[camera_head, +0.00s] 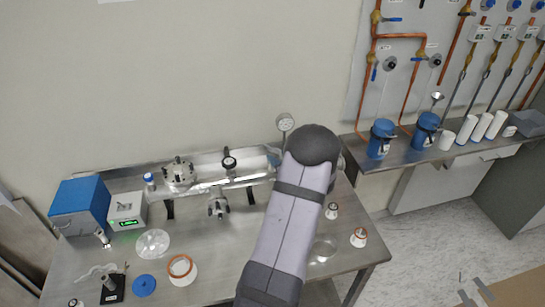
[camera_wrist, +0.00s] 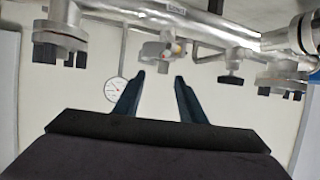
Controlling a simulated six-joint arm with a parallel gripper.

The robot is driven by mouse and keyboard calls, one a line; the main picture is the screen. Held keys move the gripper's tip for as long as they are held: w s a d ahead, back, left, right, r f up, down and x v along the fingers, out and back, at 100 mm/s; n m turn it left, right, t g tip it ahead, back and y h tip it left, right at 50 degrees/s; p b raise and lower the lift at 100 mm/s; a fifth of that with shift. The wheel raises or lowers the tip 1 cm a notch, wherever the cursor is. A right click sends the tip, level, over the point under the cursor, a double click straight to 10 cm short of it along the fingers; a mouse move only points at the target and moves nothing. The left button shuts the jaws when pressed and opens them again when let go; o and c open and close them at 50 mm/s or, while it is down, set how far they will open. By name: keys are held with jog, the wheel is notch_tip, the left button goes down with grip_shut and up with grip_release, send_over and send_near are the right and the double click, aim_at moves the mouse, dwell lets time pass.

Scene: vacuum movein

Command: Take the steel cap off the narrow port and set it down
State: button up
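A steel vacuum manifold (camera_head: 215,184) lies along the back of the bench. It runs across the top of the wrist view (camera_wrist: 215,27). A small metal fitting (camera_wrist: 160,52) with a yellow and reddish spot is on it, just beyond my fingertips. I cannot tell whether this is the capped narrow port. My gripper (camera_wrist: 160,77) is open, with nothing between its two dark fingers, apart from the fitting. In the head view my arm hides the gripper and part of the manifold.
A round gauge (camera_head: 285,122) stands on the manifold near my arm. A black-knobbed valve (camera_head: 230,162) and a bolted flange (camera_head: 178,175) are further left. Loose parts lie on the bench, including a clear dish (camera_head: 153,243) and a blue disc (camera_head: 143,286). The front middle is mostly clear.

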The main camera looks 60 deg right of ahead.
aim_at(273, 154)
jog(key=shift+w, duration=0.1)
jog(key=shift+f+p+x, duration=0.2)
jog(key=shift+p+x, duration=1.45)
jog(key=shift+x, duration=0.85)
jog(key=shift+a, duration=0.1)
jog(key=shift+c, duration=0.2)
grip_shut()
